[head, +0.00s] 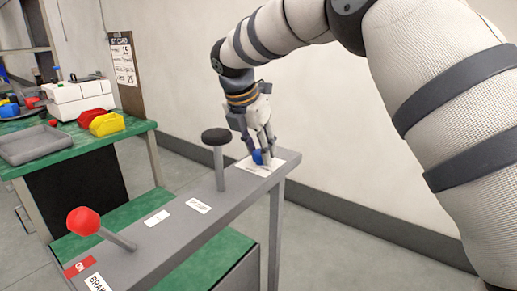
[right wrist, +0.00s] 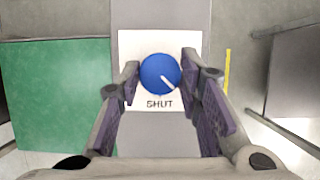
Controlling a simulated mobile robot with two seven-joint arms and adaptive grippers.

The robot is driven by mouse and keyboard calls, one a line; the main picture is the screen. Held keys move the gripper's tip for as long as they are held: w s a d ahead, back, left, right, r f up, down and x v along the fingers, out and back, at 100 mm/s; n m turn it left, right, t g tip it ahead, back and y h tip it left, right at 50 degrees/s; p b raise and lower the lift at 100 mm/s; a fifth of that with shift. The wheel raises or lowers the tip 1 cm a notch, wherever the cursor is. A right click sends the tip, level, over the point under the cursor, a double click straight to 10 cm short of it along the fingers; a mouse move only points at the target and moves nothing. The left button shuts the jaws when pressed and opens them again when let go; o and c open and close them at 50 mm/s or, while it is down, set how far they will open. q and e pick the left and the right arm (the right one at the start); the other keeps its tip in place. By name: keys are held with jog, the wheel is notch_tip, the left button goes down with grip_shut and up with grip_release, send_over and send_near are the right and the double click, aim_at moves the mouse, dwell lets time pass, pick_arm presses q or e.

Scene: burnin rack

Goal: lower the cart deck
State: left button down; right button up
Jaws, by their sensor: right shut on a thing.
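My right gripper (head: 262,155) reaches down to the far end of a grey control bar and is shut on a blue knob (head: 257,157). In the right wrist view the blue knob (right wrist: 160,74) sits between the fingers on a white plate (right wrist: 133,42) marked "SHUT" along its lower edge. The knob's white pointer line points to the lower right. A green surface (head: 205,262), probably the cart deck, lies below the grey bar (head: 228,208); green also shows left of the bar in the right wrist view (right wrist: 55,110). My left gripper is not in view.
A black-knobbed lever (head: 216,137) and a red-knobbed lever (head: 83,221) stand up from the bar, the red one near a "BRAKE" label. A green workbench (head: 75,142) with a grey tray (head: 38,143) and yellow bins (head: 106,124) stands at left. A wall runs behind.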

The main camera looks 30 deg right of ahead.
jog(key=m+g, duration=0.1)
jog(key=m, duration=0.1)
jog(key=m+b, duration=0.1)
jog(key=m, duration=0.1)
jog(key=shift+w+f+m+g+b, duration=0.2)
jog(key=shift+f+m+g+b, duration=0.1)
jog(key=shift+f+g, duration=0.1)
jog(key=m+g+b, duration=0.1)
jog(key=m, duration=0.2)
jog(key=shift+r, duration=0.1)
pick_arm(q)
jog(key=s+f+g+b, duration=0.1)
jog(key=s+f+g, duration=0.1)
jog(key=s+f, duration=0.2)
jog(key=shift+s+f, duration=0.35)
pick_arm(e)
jog(key=shift+r+m+g, duration=0.15)
jog(key=shift+m+g, duration=0.25)
jog(key=shift+m, duration=0.4)
jog(key=o, duration=1.1)
jog(key=shift+r, duration=0.1)
